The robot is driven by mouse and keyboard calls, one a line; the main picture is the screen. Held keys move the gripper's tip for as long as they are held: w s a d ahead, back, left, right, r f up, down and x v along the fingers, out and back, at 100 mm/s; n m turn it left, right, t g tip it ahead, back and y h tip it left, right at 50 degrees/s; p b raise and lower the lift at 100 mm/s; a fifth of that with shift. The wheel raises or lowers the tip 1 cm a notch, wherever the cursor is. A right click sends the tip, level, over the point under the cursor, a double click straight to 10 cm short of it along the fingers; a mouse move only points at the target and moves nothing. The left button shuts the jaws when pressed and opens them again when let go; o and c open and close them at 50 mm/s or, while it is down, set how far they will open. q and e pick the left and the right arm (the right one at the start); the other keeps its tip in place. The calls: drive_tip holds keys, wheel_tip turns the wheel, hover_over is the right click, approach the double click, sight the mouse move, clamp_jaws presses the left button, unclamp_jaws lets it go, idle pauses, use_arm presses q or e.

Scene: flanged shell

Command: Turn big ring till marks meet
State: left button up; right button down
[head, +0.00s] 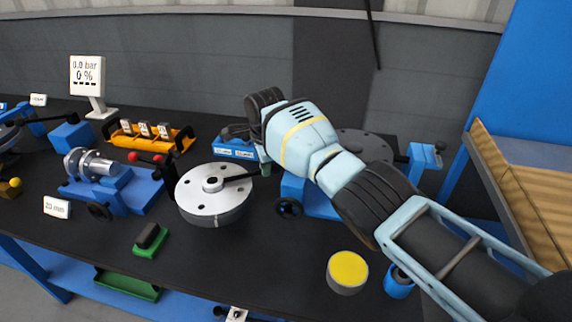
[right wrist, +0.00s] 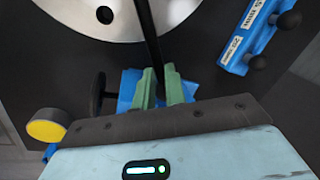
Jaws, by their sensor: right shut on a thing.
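A big silver round flange (head: 196,191) with bolt holes and a raised hub stands on the dark bench; I take it as the big ring. It also shows at the top of the right wrist view (right wrist: 185,12). A black lever (head: 235,177) sticks out from its hub to the right. My right gripper (right wrist: 163,88) has its green fingertips shut on the outer part of this lever, beside the flange; in the head view they are mostly hidden by my arm. I cannot make out the marks. My left gripper is not in view.
A small green block (head: 150,241) and a yellow-topped cylinder (head: 347,271) stand in front. A blue fixture with a metal cylinder (head: 91,164) is left of the flange, with an orange tray (head: 150,137) behind. A dark disc (head: 367,146) is partly hidden behind my arm.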

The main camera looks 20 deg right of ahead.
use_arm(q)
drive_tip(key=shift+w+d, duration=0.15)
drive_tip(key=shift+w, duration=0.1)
use_arm(e)
drive_tip(key=shift+s, duration=0.35)
drive_tip(key=c, duration=1.5)
unclamp_jaws()
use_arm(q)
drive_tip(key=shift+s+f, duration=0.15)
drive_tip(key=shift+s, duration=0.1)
use_arm(e)
drive_tip(key=shift+o, duration=0.2)
drive_tip(key=shift+w, duration=0.1)
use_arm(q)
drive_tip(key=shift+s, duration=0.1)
use_arm(e)
drive_tip(key=shift+r, duration=0.1)
